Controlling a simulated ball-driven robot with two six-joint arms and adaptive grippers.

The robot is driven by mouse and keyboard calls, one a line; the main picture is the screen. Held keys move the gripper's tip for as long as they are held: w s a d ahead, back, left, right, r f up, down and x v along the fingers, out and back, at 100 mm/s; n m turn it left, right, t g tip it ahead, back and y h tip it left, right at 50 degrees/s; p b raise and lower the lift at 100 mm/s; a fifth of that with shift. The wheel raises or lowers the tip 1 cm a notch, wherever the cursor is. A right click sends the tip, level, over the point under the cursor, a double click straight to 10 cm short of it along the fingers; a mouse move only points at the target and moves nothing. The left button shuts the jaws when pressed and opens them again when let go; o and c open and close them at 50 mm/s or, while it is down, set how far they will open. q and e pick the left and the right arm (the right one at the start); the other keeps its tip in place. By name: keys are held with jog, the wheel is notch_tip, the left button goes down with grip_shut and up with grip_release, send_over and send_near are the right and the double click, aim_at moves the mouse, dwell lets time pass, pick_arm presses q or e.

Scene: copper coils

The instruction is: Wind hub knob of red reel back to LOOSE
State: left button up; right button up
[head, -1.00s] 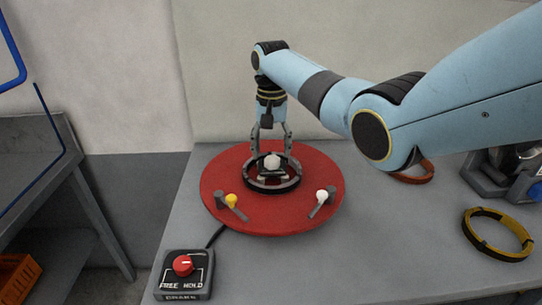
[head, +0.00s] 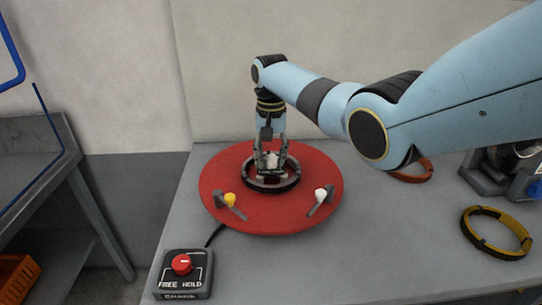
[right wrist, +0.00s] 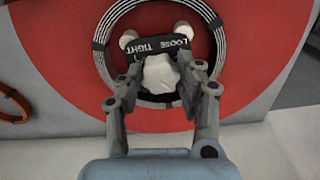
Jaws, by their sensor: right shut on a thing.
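The red reel (head: 230,176) lies flat on the grey bench, with a dark ring-shaped coil (head: 290,184) around its middle. In the right wrist view the reel (right wrist: 75,60) fills much of the picture, and a label beside the hub reads LOOSE and TIGHT. The whitish hub knob (right wrist: 160,74) sits at the centre. My right gripper (head: 271,161) points straight down over the hub, its fingers shut on the knob. It also shows in the right wrist view (right wrist: 162,80), one finger on each side. My left gripper is not in view.
A box with a red dial (head: 182,264), marked FREE and HOLD, stands at the bench's front left. A yellow-capped lever (head: 230,200) and a white-capped lever (head: 321,194) sit on the reel. A yellow-black ring (head: 497,233) lies at the right.

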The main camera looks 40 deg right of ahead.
jog(key=n+p, duration=0.2)
jog(key=n, duration=0.1)
jog(key=shift+r, duration=0.1)
jog(key=n+p, duration=0.1)
jog(key=n, duration=0.3)
jog(key=shift+d, duration=0.1)
jog(key=n+p, duration=0.1)
jog(key=n, duration=0.3)
jog(key=shift+n, duration=0.3)
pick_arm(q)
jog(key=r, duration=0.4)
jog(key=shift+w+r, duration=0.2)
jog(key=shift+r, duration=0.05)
pick_arm(e)
jog(key=n, duration=0.5)
jog(key=shift+w, duration=0.1)
jog(key=shift+n, duration=0.4)
jog(key=o, duration=1.1)
jog(key=shift+o, duration=0.2)
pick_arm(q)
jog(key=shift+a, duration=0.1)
